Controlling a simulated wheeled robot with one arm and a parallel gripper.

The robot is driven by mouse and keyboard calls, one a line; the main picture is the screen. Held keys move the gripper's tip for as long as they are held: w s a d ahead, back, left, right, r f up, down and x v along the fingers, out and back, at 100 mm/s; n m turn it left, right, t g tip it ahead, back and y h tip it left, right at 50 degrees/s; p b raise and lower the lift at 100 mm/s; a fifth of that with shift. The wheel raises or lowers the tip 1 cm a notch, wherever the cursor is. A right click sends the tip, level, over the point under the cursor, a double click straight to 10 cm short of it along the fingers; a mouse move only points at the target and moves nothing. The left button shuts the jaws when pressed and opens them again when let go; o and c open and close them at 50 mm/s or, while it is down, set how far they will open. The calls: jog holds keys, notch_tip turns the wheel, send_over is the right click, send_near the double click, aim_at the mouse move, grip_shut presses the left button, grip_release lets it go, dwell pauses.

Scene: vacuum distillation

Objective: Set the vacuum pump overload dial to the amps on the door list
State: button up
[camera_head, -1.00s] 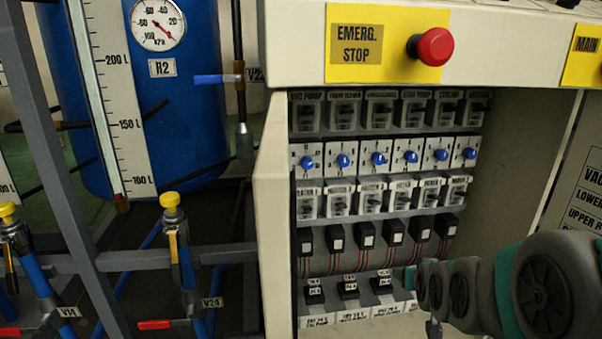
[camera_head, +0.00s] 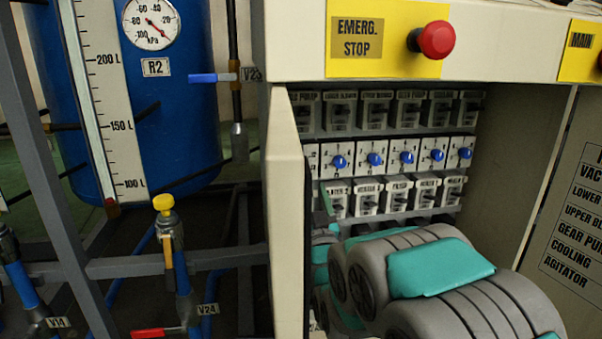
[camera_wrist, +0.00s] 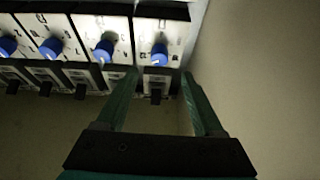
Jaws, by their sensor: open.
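A row of overload dials with blue knobs (camera_head: 375,159) runs across the cabinet. The far-left dial plate (camera_head: 312,156) is partly cut off by the cabinet's left edge and its knob is hidden in the head view. The breaker above it has a label ending in "PUMP" (camera_head: 303,96). In the wrist view my open gripper (camera_wrist: 160,75) has its fingertips just short of the end dial (camera_wrist: 160,50), one to each side, with nothing between them. The door list (camera_head: 572,215) at right shows names such as "VAC", "COOLING" and "AGITATOR"; its amps are out of frame.
Breaker rows (camera_head: 376,108) sit above and below the dials, close to the knobs. The cabinet's left edge (camera_head: 286,200) stands close beside my arm. A red emergency stop button (camera_head: 432,40) juts from the panel above. A blue tank (camera_head: 185,100) and valves are at left.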

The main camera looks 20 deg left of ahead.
jog(key=x, duration=0.7)
jog(key=shift+w+p, duration=0.3)
jog(key=shift+p, duration=0.1)
grip_shut()
